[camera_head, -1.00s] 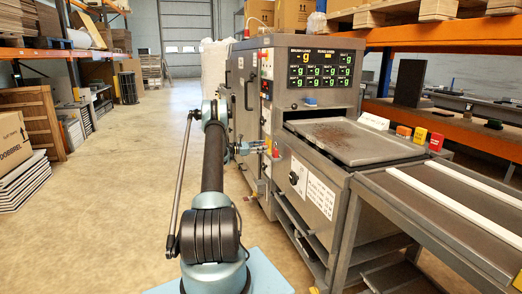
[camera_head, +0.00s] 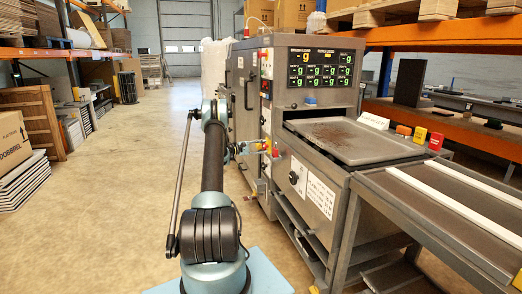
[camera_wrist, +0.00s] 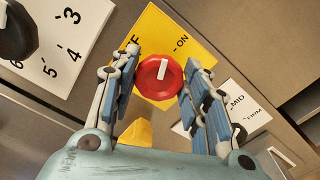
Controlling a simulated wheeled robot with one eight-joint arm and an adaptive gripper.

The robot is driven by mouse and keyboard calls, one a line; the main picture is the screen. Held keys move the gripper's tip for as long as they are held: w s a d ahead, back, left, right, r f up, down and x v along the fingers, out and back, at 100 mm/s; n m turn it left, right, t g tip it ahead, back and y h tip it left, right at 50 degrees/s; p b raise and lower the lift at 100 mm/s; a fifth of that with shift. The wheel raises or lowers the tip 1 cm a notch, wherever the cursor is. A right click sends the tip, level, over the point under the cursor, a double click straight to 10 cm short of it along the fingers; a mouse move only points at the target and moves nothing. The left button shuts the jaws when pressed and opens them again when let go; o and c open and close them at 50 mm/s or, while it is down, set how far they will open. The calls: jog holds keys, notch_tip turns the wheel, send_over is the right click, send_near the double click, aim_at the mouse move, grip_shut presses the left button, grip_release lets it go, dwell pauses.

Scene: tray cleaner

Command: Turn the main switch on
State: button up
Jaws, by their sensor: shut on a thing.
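The main switch is a red round knob (camera_wrist: 150,86) with a white mark on a yellow plate (camera_wrist: 152,24). In the wrist view, the plate shows ON at the right and a partly hidden word ending in F at the left. The white mark stands nearly upright in the picture, between the two words. My gripper (camera_wrist: 162,64) has one finger on each side of the knob and is shut on it.
A black knob (camera_wrist: 12,32) on a numbered white plate (camera_wrist: 62,40) sits to the left in the wrist view. The grey machine (camera_head: 310,40) has a tray (camera_head: 350,142); floor (camera_head: 120,190) on the left is clear.

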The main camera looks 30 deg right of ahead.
jog(key=m, duration=0.4)
jog(key=shift+s+f+m, duration=0.15)
jog(key=shift+s+m, duration=0.05)
jog(key=shift+m, duration=0.2)
dwell(0.4)
jog(key=o, duration=1)
jog(key=shift+f, duration=0.1)
jog(key=shift+w, duration=0.1)
jog(key=shift+w+a, duration=0.15)
jog(key=shift+a, duration=0.4)
jog(key=v, duration=1.1)
